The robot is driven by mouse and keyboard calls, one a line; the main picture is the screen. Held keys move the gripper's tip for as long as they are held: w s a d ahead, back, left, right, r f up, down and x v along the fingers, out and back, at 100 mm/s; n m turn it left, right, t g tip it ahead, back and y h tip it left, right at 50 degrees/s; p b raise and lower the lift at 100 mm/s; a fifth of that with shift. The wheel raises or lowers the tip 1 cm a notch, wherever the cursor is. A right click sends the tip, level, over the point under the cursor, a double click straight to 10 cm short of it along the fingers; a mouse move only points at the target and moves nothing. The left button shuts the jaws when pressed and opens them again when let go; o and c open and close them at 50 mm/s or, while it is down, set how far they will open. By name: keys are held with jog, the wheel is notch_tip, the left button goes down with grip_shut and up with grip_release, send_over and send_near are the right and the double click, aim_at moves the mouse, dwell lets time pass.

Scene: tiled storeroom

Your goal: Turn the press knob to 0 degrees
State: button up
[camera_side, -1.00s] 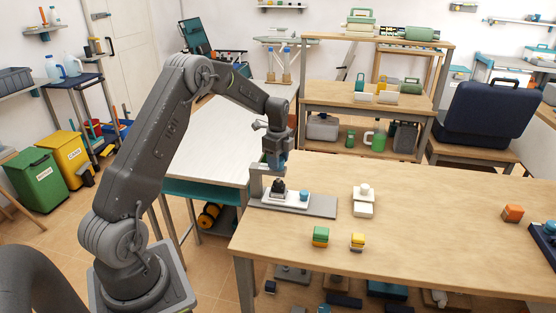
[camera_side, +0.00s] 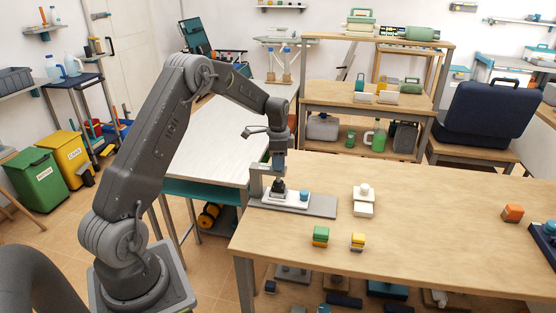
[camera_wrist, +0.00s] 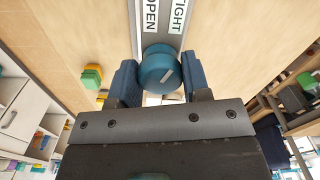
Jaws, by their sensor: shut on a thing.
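The press (camera_side: 258,182) stands at the left end of the wooden table, with a grey base plate and an upright. In the wrist view, its round teal knob (camera_wrist: 158,62) has a short white mark tilted off the line of the fingers. My gripper (camera_side: 278,160) is over the press, pointing down. In the wrist view, the gripper (camera_wrist: 160,80) has its two blue fingers shut on the knob, one at each side. Labels reading OPEN (camera_wrist: 150,14) and TIGHT (camera_wrist: 178,14) lie beyond the knob. In the side view, my fingers largely hide the knob.
A white block with a black piece and a blue cap (camera_side: 304,196) sits on the press base. A white stacked piece (camera_side: 363,208), a green-topped block (camera_side: 320,236) and a yellow block (camera_side: 357,241) stand nearby. An orange block (camera_side: 512,213) is farther right. The table's middle is clear.

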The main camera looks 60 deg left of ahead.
jog(key=n, duration=1.7)
jog(key=shift+d, duration=0.1)
jog(key=n, duration=0.5)
jog(key=shift+w, duration=0.1)
jog(key=shift+n, duration=0.5)
jog(key=o, duration=0.9)
jog(key=shift+r, duration=0.1)
notch_tip(320, 180, up, 14)
jog(key=shift+f, duration=0.15)
